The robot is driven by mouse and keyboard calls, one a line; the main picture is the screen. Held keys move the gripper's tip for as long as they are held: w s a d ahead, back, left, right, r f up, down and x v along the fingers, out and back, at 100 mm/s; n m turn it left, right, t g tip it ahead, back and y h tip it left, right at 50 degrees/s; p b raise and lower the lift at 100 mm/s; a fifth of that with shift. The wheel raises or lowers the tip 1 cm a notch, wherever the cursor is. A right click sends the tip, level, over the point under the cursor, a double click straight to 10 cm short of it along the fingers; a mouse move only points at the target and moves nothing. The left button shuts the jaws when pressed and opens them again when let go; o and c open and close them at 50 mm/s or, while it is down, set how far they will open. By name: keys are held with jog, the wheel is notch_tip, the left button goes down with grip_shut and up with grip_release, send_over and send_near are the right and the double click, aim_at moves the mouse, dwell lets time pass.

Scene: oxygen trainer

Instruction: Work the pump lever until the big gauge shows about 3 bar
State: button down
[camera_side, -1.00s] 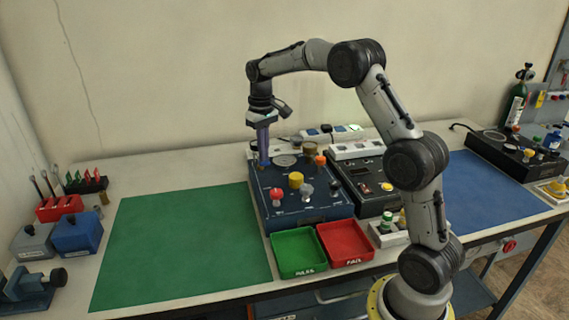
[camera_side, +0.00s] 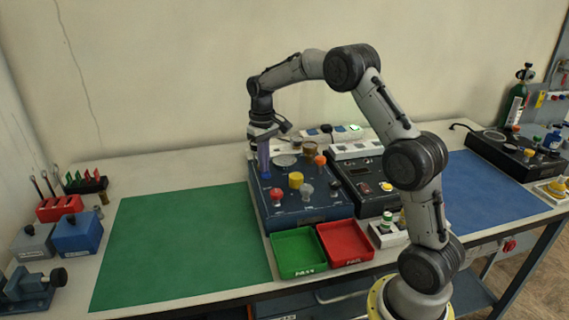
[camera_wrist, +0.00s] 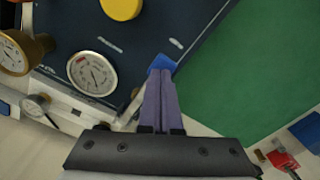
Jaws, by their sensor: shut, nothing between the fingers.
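My gripper (camera_side: 267,177) is shut and empty, pointing down over the back left part of the dark blue trainer panel (camera_side: 318,212). In the wrist view its purple fingers (camera_wrist: 159,78) lie together, with their tips at a small blue piece (camera_wrist: 162,63) on the panel's edge. This piece may be the pump lever's end; the fingers hide part of it, and I cannot tell if they touch it. The big round gauge (camera_wrist: 92,73) has a white face, seen at a tilt; its reading is too small to tell. It also shows in the side view (camera_side: 285,160).
Red (camera_side: 277,195), yellow (camera_side: 296,180), grey (camera_side: 307,191) and orange (camera_side: 320,160) knobs stand on the panel. A green tray (camera_side: 322,268) and a red tray (camera_side: 369,258) sit in front. The green mat (camera_side: 180,245) to the left is clear.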

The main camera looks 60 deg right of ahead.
jog(key=shift+r, duration=1.95)
jog(key=shift+f, duration=0.1)
jog(key=shift+f, duration=0.65)
jog(key=shift+r, duration=0.7)
notch_tip(320, 180, up, 7)
